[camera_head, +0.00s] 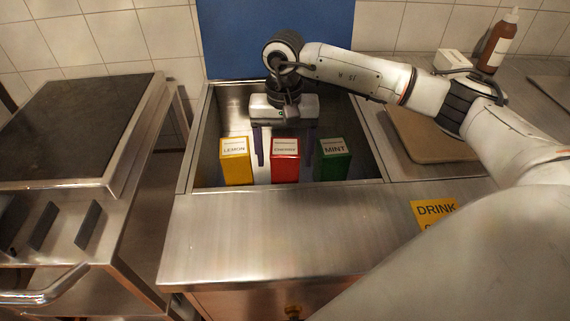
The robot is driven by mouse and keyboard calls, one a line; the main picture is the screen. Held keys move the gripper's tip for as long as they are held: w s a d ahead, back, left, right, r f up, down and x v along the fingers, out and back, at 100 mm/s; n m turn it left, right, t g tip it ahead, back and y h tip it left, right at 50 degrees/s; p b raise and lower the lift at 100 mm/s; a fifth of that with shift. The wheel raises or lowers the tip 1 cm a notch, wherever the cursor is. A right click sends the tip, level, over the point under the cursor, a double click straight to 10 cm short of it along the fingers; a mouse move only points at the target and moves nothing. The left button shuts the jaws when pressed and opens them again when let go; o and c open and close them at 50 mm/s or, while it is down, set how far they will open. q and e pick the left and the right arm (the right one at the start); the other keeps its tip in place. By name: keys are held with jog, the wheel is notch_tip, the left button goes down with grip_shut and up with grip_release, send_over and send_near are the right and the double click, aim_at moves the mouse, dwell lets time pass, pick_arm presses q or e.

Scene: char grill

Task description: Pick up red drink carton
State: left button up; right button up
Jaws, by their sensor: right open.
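The red drink carton (285,161) stands upright in a sunken metal bin (208,160), between a yellow carton marked LEMON (236,162) and a green carton marked MINT (334,162). My right gripper (283,148) reaches in from the right and points down over the bin. Its two dark fingers are spread apart, one to the left of the red carton and one to the right, and appear to be behind or beside its upper part. I cannot tell the exact depth. Nothing shows between the fingers that they grip. My left gripper is not in view.
A blue panel (275,40) rises behind the bin. A grill (75,125) stands at left. A cutting board (430,140), a brown bottle (498,42) and a white box (452,60) are at right.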

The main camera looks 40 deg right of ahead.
notch_tip(320, 180, down, 3)
jog(key=shift+d+f, duration=0.1)
jog(key=shift+c, duration=0.3)
jog(key=c, duration=1.3)
